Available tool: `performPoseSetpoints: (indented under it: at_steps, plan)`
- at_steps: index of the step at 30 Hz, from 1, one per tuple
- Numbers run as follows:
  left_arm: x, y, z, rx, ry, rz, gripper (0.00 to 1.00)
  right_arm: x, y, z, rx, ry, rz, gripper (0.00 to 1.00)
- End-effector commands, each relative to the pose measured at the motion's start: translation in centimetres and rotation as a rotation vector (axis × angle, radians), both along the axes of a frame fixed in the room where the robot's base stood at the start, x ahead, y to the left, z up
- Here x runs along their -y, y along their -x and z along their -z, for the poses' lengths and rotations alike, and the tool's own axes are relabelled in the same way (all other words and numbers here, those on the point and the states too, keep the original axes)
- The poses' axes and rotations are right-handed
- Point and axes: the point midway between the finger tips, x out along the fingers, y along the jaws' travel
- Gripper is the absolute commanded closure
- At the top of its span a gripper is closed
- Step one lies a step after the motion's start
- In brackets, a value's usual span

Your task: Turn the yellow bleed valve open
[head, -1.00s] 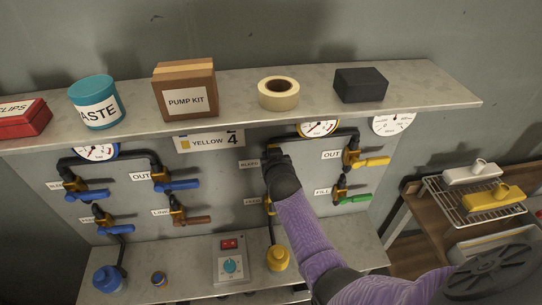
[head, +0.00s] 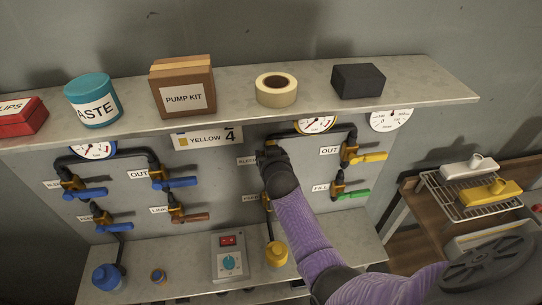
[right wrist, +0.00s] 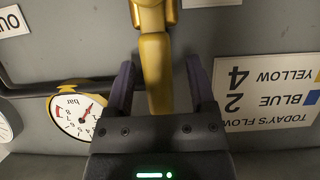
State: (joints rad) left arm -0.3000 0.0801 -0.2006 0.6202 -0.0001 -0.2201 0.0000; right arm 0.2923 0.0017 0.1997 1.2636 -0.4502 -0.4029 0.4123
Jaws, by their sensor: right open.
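The yellow bleed valve's handle (right wrist: 157,75) shows in the right wrist view, running down from its brass-coloured body (right wrist: 153,14) at the top edge. My right gripper (right wrist: 162,75) is open, with one dark finger on each side of the handle. A gap shows on both sides; I cannot tell whether either finger touches it. In the head view my right gripper (head: 270,157) is at the panel beside the partly covered BLEED label (head: 247,161), and it hides the valve there. My left gripper is not in view.
A yellow OUT valve (head: 368,157) and a green FILL valve (head: 352,195) are right of my arm. Blue-handled valves (head: 180,182) are at left. A shelf (head: 225,108) with boxes and tape overhangs the panel. A gauge (right wrist: 78,112) is close to the gripper.

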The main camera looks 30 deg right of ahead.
Motion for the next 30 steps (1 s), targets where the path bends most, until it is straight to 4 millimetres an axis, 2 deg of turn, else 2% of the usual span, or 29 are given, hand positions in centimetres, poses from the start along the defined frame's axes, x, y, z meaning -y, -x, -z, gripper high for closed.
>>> performPoseSetpoints:
  at_steps: [7,13,17,28,30]
  plan:
    - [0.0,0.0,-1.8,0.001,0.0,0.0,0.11,-1.6,4.2,-2.1,-0.001,-0.003,0.0,0.29]
    - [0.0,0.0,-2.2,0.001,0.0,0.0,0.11,-2.8,7.5,-3.4,-0.001,-0.001,-0.002,0.29]
    - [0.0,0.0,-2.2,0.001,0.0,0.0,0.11,-3.1,8.2,-3.6,-0.001,-0.002,-0.001,0.29]
    - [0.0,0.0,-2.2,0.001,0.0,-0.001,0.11,-3.1,8.2,-3.6,-0.001,-0.001,-0.001,0.29]
    - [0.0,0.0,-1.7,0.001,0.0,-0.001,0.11,-3.3,8.3,-2.5,-0.014,-0.002,-0.01,0.29]
